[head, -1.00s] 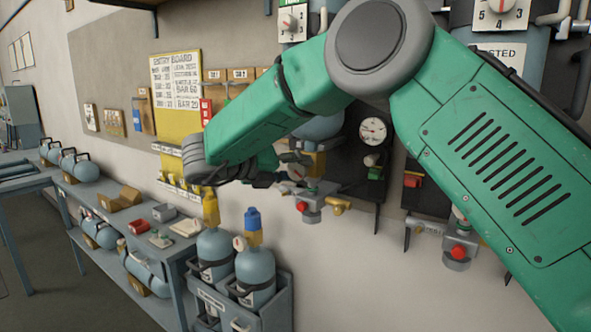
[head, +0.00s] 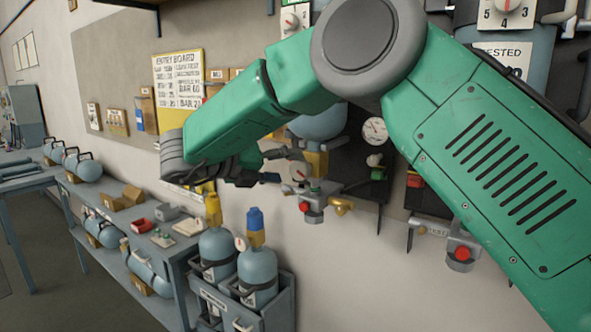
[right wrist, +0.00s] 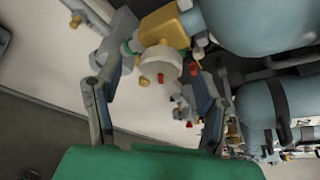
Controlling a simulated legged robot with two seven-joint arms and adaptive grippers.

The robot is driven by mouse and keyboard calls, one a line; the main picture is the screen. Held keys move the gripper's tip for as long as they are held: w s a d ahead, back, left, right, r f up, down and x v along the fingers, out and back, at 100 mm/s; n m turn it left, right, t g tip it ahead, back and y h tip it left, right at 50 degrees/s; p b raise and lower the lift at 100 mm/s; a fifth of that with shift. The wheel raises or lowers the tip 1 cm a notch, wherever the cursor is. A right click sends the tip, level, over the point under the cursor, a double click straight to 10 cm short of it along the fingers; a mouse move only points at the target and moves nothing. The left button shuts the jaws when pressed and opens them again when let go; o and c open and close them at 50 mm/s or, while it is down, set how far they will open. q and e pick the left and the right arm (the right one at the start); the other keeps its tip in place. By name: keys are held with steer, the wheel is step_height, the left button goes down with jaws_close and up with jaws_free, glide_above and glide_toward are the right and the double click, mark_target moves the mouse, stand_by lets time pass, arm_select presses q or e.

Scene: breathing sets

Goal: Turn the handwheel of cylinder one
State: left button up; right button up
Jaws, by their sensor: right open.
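A pale round handwheel (right wrist: 160,66) with a red mark sits in front of a yellow valve block (right wrist: 172,24) in the right wrist view. The block is at the neck of a blue-grey cylinder (right wrist: 262,22). In the head view, a cylinder hangs on the wall (head: 320,124) with its yellow valve below; the handwheel there is small and partly hidden. My right gripper (head: 282,166) is open beside that valve. In the right wrist view its fingers (right wrist: 160,50) stand on either side of the handwheel; I cannot tell whether they touch it. My left gripper is not in view.
A gauge (head: 374,130) and a regulator with a red knob (head: 305,206) are close to the gripper. Two standing cylinders (head: 258,272) are in a cart below. A bench with several items (head: 140,225) runs along the left wall.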

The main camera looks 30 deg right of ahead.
steer(key=v, duration=0.8)
steer(key=shift+w, duration=0.1)
stand_by(7.1)
